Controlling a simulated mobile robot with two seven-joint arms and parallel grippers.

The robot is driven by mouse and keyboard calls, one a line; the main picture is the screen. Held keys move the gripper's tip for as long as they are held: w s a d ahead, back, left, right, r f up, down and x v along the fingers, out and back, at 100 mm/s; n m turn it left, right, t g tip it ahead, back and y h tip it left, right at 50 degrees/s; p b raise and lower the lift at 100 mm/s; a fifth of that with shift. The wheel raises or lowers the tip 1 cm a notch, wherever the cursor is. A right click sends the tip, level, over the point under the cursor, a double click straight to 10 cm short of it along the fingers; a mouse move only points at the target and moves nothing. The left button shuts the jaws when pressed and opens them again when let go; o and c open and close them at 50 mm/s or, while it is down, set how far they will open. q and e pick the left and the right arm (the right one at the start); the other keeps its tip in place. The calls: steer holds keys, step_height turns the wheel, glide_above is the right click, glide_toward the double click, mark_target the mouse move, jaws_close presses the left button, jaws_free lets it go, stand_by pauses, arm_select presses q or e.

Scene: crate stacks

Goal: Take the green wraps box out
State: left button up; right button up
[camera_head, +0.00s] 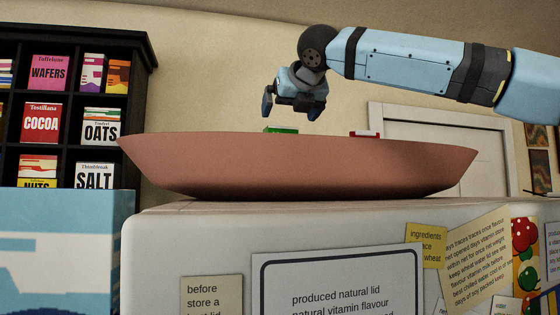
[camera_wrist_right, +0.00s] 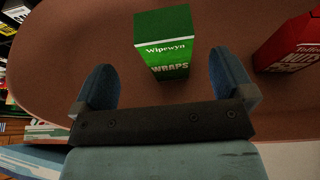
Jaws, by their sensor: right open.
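The green wraps box (camera_wrist_right: 168,42) stands in a wide reddish-brown bowl (camera_head: 300,170), seen from above in the right wrist view. In the head view only the top edge of the green box (camera_head: 281,130) shows above the bowl's rim; the rest is hidden. My right gripper (camera_head: 293,112) hangs over the bowl, just above the green box. In the right wrist view its two blue fingers (camera_wrist_right: 165,80) are apart, with the box ahead between them and nothing held. My left gripper is not in view.
A red box (camera_wrist_right: 290,45) stands in the bowl to the right of the green one; its top edge shows in the head view (camera_head: 365,134). The bowl rests on a white appliance (camera_head: 160,240) covered with notes. A dark shelf (camera_head: 140,60) of boxes stands left.

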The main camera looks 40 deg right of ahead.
mark_target(281, 127)
steer(key=x, duration=0.3)
steer(key=p+x, duration=0.1)
steer(key=x, duration=0.5)
steer(key=shift+w+d+r+p, duration=0.2)
steer(key=shift+d+p, duration=0.05)
steer(key=shift+p, duration=0.05)
steer(key=shift+s+r, duration=0.1)
steer(key=shift+s, duration=0.2)
steer(key=shift+c, duration=1.3)
steer(key=shift+s+a+r, duration=0.1)
steer(key=shift+a, duration=0.05)
steer(key=c, duration=0.8)
steer(key=shift+r, duration=0.35)
steer(key=shift+c, duration=0.2)
step_height(281, 127, up, 9)
steer(key=shift+r, duration=0.1)
